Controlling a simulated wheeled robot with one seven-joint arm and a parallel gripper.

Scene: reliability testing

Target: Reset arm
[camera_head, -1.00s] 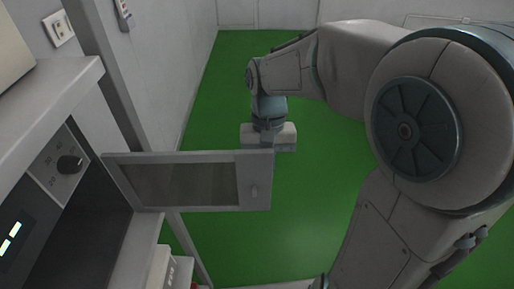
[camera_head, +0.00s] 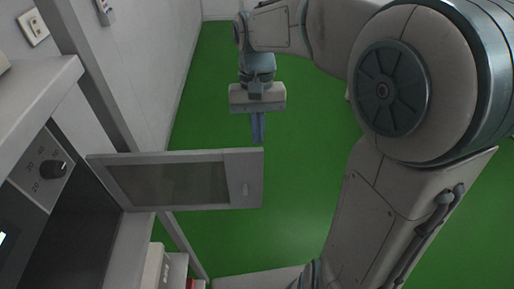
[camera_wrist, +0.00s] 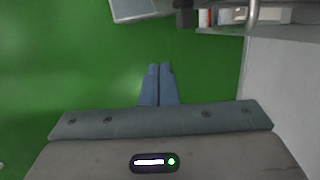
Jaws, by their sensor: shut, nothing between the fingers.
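My gripper (camera_head: 258,140) hangs at the end of my arm in the head view, pointing down over the green floor. Its two blue-grey fingers are together and empty; they also show in the wrist view (camera_wrist: 159,68). The fingers are just beyond the open door (camera_head: 180,182) of an oven-like appliance (camera_head: 48,168) and look apart from it, though the exact gap is hard to judge. My upper arm fills the right side of the head view.
The appliance has a black knob (camera_head: 53,169) and a dark cavity. Books or boxes (camera_head: 156,265) sit on a shelf below the door. A grey wall (camera_head: 150,70) runs along the left.

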